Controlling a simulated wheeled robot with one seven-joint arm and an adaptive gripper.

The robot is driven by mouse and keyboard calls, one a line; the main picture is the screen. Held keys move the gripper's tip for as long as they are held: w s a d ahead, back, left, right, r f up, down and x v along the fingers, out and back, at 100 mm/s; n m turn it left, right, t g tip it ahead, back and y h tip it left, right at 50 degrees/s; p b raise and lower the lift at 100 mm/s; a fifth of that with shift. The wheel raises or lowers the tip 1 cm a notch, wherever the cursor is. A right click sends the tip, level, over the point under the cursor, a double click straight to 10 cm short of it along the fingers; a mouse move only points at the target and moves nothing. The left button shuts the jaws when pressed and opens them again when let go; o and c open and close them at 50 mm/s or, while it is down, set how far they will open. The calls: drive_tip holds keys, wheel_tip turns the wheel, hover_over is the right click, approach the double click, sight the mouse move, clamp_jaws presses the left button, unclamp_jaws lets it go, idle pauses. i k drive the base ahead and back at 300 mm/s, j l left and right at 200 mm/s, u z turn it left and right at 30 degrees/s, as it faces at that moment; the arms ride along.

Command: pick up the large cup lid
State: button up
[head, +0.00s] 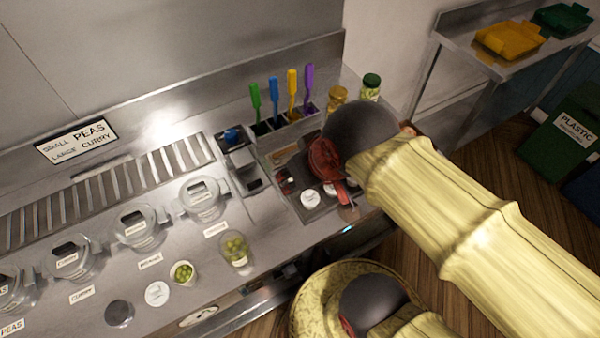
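Several round lids are in view, and I cannot tell for sure which is the large cup lid. A white lid (157,293) lies flat on the steel counter at the front. A dark round disc (119,313) lies to its left. A small white round piece (310,198) sits in the dark tray below my gripper. My red gripper (343,191) points down over this tray at the right end of the counter, to the right of the white piece. My arm hides part of the tray. The fingers are small and partly merged in view, so their opening is unclear.
A small cup of peas (183,272) and a larger clear cup of peas (236,248) stand on the counter. Several lidded, labelled containers (139,226) line the left. Colored-handled utensils (273,100) and jars (371,87) stand behind the tray. A side shelf holds a yellow tray (508,40).

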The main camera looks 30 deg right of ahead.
sight(159, 292)
drive_tip(key=u, duration=1.45)
